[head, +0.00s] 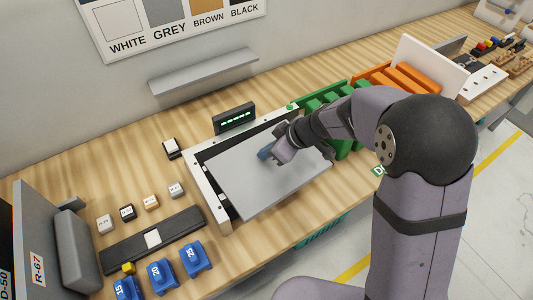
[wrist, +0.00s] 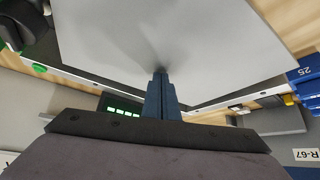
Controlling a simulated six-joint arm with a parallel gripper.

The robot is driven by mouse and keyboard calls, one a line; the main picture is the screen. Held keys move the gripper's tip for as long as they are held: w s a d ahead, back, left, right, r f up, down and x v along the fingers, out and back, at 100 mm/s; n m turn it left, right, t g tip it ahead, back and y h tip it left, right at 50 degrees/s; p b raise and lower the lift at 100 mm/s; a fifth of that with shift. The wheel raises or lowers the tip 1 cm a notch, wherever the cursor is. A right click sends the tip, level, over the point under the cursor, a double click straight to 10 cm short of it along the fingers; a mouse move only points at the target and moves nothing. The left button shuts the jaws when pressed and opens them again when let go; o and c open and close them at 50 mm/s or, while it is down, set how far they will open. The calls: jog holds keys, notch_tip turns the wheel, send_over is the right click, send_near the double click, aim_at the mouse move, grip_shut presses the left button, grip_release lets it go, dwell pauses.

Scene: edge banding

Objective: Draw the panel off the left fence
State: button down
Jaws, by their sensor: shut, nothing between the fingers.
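The grey panel (head: 265,180) lies flat inside a white-edged frame on the wooden bench, turned slightly. Its left side lies near the left fence (head: 204,194), the white rail at the left, with a dark strip showing between them at the back left. My gripper (head: 266,152) is over the back part of the panel, pointing down, with blue fingers closed together. In the wrist view, the fingertips (wrist: 160,74) meet at the face of the panel (wrist: 190,40), touching or very near it; I cannot tell which. Nothing is between the fingers.
A display with green lights (head: 234,118) stands behind the frame. Green slotted racks (head: 325,100) and orange ones (head: 390,78) stand to the right. Small labelled blocks, a dark strip (head: 153,240) and blue numbered holders (head: 162,273) lie left of the frame.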

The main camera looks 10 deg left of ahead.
jog(key=shift+s+d+f, duration=0.2)
jog(key=shift+s+f, duration=0.05)
jog(key=shift+f, duration=0.35)
jog(key=shift+d+f+b, duration=0.1)
jog(key=shift+b, duration=0.35)
jog(key=shift+s+d+b, duration=0.1)
jog(key=shift+d+b, duration=0.3)
jog(key=shift+b, duration=0.25)
jog(key=shift+s+d, duration=0.1)
jog(key=shift+r, duration=0.95)
jog(key=shift+w, duration=0.2)
jog(key=shift+r, duration=0.1)
